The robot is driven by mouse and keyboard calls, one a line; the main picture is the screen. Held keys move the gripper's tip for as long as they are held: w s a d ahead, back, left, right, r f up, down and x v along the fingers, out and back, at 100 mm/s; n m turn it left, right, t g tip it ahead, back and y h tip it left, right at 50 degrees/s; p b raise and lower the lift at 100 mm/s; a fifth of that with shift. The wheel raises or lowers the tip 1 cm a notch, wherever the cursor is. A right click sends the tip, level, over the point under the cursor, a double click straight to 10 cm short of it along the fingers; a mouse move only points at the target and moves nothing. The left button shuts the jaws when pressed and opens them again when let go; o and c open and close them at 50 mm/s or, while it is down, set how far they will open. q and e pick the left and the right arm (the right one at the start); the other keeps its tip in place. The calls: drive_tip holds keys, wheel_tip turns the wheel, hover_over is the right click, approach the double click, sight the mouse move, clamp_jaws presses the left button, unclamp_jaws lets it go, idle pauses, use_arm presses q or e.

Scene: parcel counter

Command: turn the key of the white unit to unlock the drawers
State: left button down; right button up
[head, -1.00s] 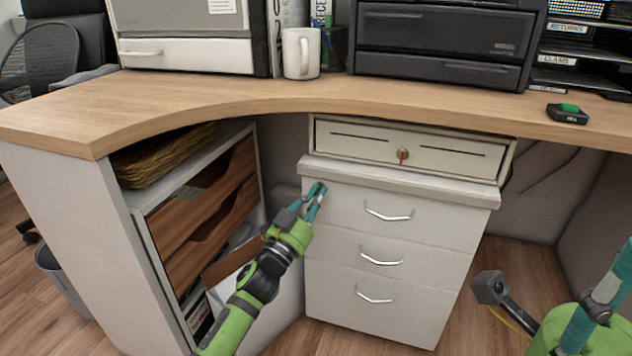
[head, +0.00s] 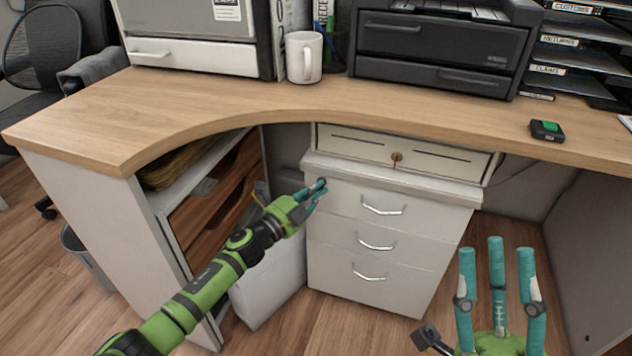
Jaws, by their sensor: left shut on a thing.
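The white unit (head: 340,222) stands under the counter, with three drawers and silver handles, all shut. My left gripper (head: 318,188) is at the upper left corner of its top drawer. It is shut on the key there, which the fingers mostly hide; a small dark round spot shows beside the fingertips. How far the key is turned cannot be seen. My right gripper (head: 497,255) is at the lower right, fingers pointing up and spread, open and empty, well away from the unit.
The wooden counter (head: 220,100) overhangs. Open shelves (head: 185,190) stand left, behind my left arm. A white mug (head: 304,58) and a small device (head: 547,130) are on top.

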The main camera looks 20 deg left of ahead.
use_arm(q)
drive_tip(key=shift+m+g+p, duration=0.4)
drive_tip(key=shift+m+p, duration=0.6)
drive_tip(key=shift+p, duration=0.05)
use_arm(e)
drive_tip(key=w+d+f+m+g+h, duration=0.1)
drive_tip(key=w+f+g+h, duration=0.4)
drive_tip(key=f, duration=0.5)
drive_tip(key=shift+w+m+g+h, duration=0.3)
drive_tip(key=shift+w+m+h, duration=0.5)
drive_tip(key=shift+w, duration=0.45)
use_arm(q)
drive_tip(key=c, duration=1.6)
unclamp_jaws()
drive_tip(key=shift+c, duration=0.2)
use_arm(e)
drive_tip(key=shift+r, duration=0.1)
use_arm(q)
drive_tip(key=v, duration=1.2)
